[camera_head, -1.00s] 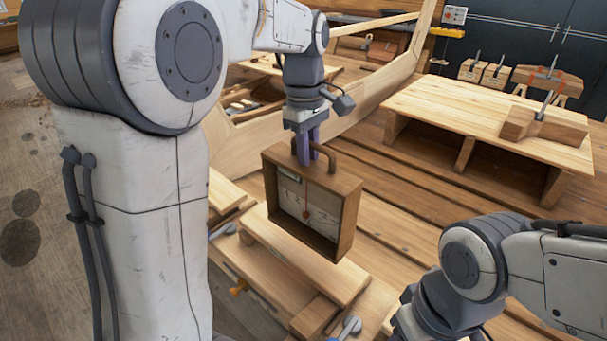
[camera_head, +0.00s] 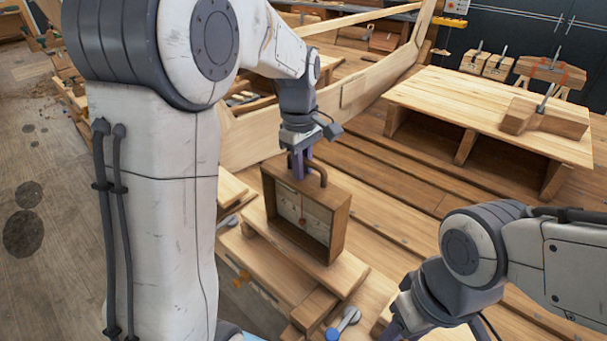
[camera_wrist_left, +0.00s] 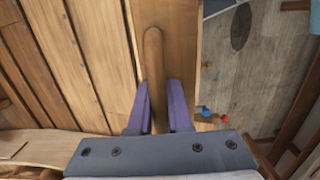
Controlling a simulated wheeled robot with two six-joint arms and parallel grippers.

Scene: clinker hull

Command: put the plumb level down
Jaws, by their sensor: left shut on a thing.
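The plumb level (camera_head: 302,214) is a brown wooden box frame with a pale face inside and a looped handle on top. My left gripper (camera_head: 300,164) is shut on the handle, which also shows between the purple fingers in the left wrist view (camera_wrist_left: 153,55). The level hangs upright below the gripper. Its lower edge is at or just above a pale plank (camera_head: 347,276); I cannot tell whether they touch. My right gripper (camera_head: 398,328) is low in the head view, apart from the level, and its fingers are mostly cut off.
A low wooden bench (camera_head: 470,105) at the right bears a wooden block with a clamp (camera_head: 545,116). The hull planking (camera_head: 385,160) runs behind the level. A blue-ended clamp (camera_head: 343,325) sits in front of the plank. Open floor (camera_head: 60,170) lies at the left.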

